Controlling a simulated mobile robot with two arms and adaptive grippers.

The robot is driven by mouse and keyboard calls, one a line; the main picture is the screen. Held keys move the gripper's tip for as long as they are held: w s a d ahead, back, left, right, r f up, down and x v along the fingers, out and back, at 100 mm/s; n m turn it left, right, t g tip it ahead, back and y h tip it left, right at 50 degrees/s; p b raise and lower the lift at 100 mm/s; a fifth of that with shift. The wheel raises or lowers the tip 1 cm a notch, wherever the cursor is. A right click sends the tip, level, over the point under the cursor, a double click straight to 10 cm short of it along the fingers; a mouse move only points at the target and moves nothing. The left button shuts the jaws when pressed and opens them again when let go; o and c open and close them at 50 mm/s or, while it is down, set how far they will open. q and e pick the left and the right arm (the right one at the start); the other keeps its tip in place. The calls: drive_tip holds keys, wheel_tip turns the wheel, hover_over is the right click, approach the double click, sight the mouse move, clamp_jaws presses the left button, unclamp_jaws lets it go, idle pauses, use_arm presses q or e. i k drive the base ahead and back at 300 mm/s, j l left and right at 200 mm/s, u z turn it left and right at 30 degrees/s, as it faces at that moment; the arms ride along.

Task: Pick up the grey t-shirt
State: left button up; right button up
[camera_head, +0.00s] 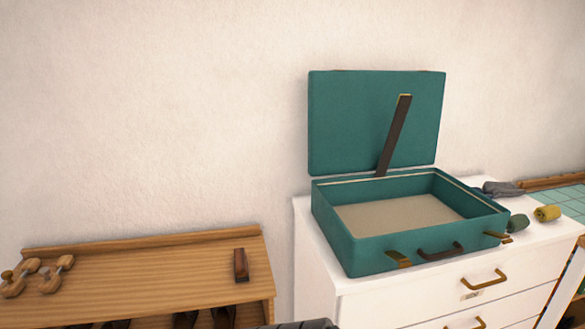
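A grey folded or rolled cloth (502,188), which looks like the grey t-shirt, lies on top of the white dresser (370,308), behind the right side of the open suitcase. The suitcase partly hides it. Neither of my grippers can be made out in the head view. A dark edge, possibly part of my own body, just shows at the bottom middle, too little to identify.
The open, empty teal suitcase (355,225) takes up most of the dresser top. A green roll (518,223) and a yellow roll (547,213) lie to its right. A wooden shoe bench (160,280) stands at left, with a tiled surface (572,198) at far right.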

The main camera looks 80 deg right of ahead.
sight(500, 189)
drive_tip(key=z, duration=4)
